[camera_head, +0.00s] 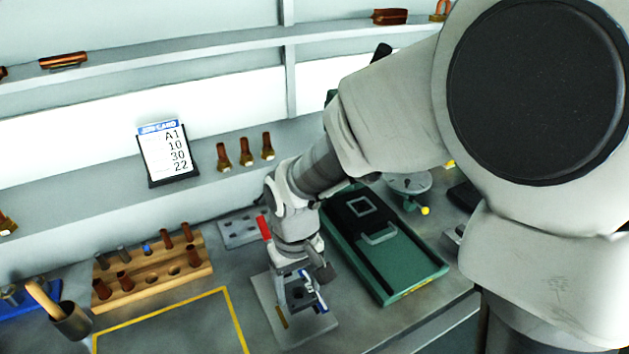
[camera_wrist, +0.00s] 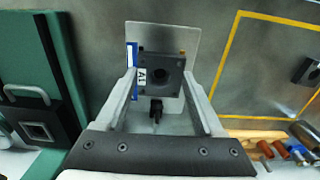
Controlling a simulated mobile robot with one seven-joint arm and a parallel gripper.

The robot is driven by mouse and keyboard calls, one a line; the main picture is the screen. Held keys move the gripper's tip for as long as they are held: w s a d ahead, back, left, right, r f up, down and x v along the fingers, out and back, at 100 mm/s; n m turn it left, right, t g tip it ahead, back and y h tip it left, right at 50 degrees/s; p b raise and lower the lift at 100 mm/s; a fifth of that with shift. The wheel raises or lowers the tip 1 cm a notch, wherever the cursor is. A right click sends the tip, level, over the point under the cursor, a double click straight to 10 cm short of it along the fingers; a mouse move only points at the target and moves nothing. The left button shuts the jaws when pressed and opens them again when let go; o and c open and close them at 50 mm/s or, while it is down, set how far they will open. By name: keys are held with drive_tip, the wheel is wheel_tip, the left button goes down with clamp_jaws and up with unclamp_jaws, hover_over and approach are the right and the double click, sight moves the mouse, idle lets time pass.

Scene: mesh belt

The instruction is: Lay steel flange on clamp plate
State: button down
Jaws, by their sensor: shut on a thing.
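In the head view my gripper (camera_head: 298,292) points down over a pale square plate (camera_head: 302,334), which looks like the clamp plate. That plate (camera_wrist: 190,42) also shows behind the flange in the wrist view. I cannot tell whether the flange touches it. A red handle (camera_head: 264,228) stands beside my wrist.
A green case (camera_head: 410,268) lies close to the right of the plate. A wooden rack (camera_head: 150,270) with several pegs and a yellow-outlined area (camera_head: 170,325) are to the left. In the wrist view another dark block (camera_wrist: 309,71) sits at the right edge.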

sight(297, 294)
drive_tip(key=shift+w+a+f, duration=0.15)
drive_tip(key=shift+w+a, duration=0.05)
drive_tip(key=shift+f, duration=0.3)
wheel_tip(297, 294, down, 4)
drive_tip(key=shift+r, duration=0.25)
drive_tip(key=shift+b, duration=0.3)
drive_tip(key=shift+f+b, duration=0.4)
drive_tip(key=shift+f, duration=0.2)
unclamp_jaws()
drive_tip(key=shift+s, duration=0.15)
drive_tip(key=shift+d, duration=0.1)
drive_tip(key=shift+f, duration=0.1)
